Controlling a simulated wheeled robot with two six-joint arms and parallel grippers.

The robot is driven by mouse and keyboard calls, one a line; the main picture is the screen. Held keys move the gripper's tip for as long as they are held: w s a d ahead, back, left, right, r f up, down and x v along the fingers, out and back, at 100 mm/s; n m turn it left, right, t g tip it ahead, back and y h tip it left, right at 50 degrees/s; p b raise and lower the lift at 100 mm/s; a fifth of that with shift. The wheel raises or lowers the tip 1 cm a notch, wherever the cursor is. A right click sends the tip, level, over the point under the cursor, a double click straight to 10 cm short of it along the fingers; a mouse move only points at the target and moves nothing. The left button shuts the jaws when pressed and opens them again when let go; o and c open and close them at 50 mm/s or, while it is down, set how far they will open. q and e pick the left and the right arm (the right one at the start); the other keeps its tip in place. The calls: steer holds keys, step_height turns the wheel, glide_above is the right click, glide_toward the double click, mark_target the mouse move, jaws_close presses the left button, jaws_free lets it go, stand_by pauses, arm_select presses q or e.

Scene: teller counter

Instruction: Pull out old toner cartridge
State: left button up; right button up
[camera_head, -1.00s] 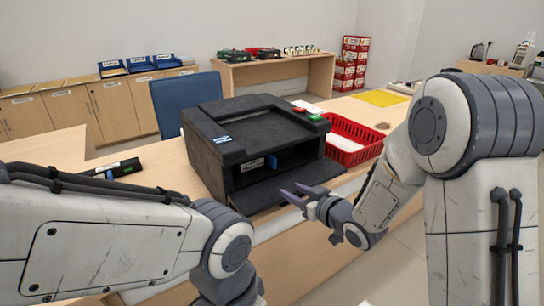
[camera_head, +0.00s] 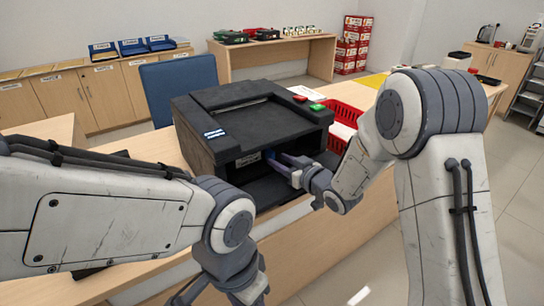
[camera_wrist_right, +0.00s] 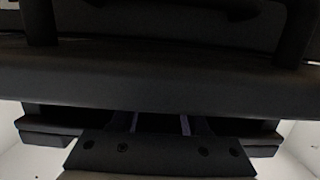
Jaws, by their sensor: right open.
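The black printer (camera_head: 245,120) stands on the counter with its front open and its front flap folded down. In the right wrist view the two fingers (camera_wrist_right: 160,124) are apart and pass under the printer's front edge. I see nothing held between them. My left gripper's wrist is low in the head view; its fingertips are not clear.
A red basket (camera_head: 343,117) stands right of the printer. Red and green buttons (camera_head: 317,107) sit on the printer's top. A blue chair (camera_head: 180,88) stands behind.

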mark_target(274, 155)
steer(key=shift+x, duration=1.8)
jaws_close()
steer(key=shift+r, duration=0.1)
steer(key=shift+r, duration=0.25)
steer(key=shift+d, duration=0.1)
